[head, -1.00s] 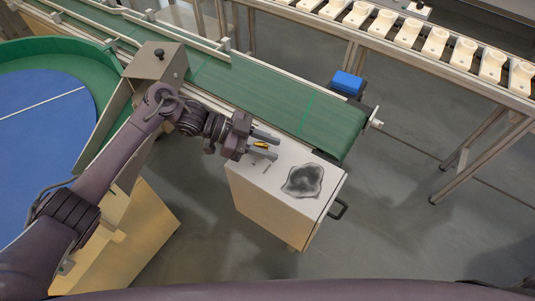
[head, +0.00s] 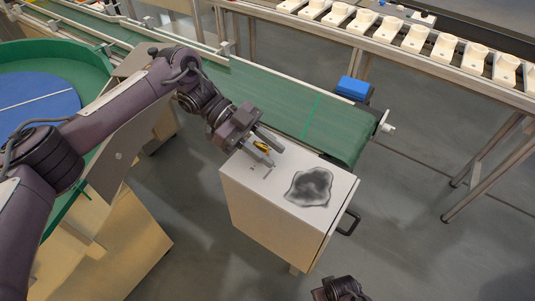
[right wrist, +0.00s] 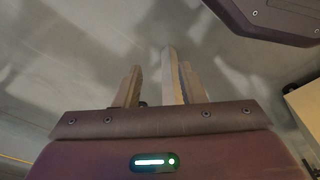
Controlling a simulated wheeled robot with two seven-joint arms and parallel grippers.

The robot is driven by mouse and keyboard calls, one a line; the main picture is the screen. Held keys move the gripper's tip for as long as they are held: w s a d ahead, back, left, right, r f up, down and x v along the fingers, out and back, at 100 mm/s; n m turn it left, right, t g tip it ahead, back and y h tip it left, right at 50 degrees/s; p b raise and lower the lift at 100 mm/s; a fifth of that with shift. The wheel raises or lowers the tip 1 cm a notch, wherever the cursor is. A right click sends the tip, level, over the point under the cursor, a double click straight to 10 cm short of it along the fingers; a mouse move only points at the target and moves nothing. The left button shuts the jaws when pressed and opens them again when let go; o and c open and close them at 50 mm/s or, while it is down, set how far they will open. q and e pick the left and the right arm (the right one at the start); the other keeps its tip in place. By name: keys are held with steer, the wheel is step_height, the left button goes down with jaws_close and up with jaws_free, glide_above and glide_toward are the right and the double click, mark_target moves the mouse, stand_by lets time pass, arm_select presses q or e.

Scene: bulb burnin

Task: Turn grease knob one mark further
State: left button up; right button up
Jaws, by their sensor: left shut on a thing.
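The white cabinet (head: 249,188) stands by the end of the green conveyor, with a dark smudged patch (head: 310,187) on its top. My left gripper (head: 268,149) is low over the back left of that top, its fingers around a small yellow-and-dark knob (head: 261,146). It is shut on the knob, which the fingers partly hide. Small dark marks (head: 266,172) lie on the white top just in front of the fingers. My right gripper shows at the bottom edge of the head view (head: 340,289). In the right wrist view its fingers (right wrist: 160,75) are apart over grey floor.
The green conveyor (head: 278,104) runs behind the cabinet, with a blue block (head: 352,88) at its end. A rack of white holders (head: 415,39) stands at the back right. A blue round table (head: 35,100) is at left.

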mark_target(257, 143)
arm_select(q)
steer(key=shift+s+a+f+m+y+b, duration=0.1)
steer(key=shift+f+m+y+b, duration=0.2)
steer(key=shift+b, duration=0.15)
arm_select(e)
steer(key=shift+w+a+r, duration=0.2)
steer(key=shift+r, duration=0.4)
steer(key=shift+w+a+r, duration=0.15)
steer(key=shift+w+r, duration=0.05)
steer(key=shift+r, duration=0.35)
steer(key=shift+w+a+r, duration=0.2)
steer(key=shift+r, duration=0.4)
arm_select(q)
steer(key=o, duration=0.9)
steer(key=shift+r, duration=0.1)
steer(key=shift+w+a+r, duration=0.2)
steer(key=shift+w+a, duration=0.1)
steer(key=shift+w, duration=0.05)
steer(key=b+v, duration=0.1)
steer(key=v, duration=0.3)
steer(key=shift+w+a, duration=0.1)
steer(key=shift+v, duration=1.25)
arm_select(e)
steer(key=shift+w+a+r, duration=0.15)
steer(key=shift+r, duration=0.55)
steer(key=shift+w+a+r, duration=0.1)
steer(key=shift+r, duration=0.55)
steer(key=shift+w+a+r, duration=0.15)
steer(key=shift+r, duration=0.55)
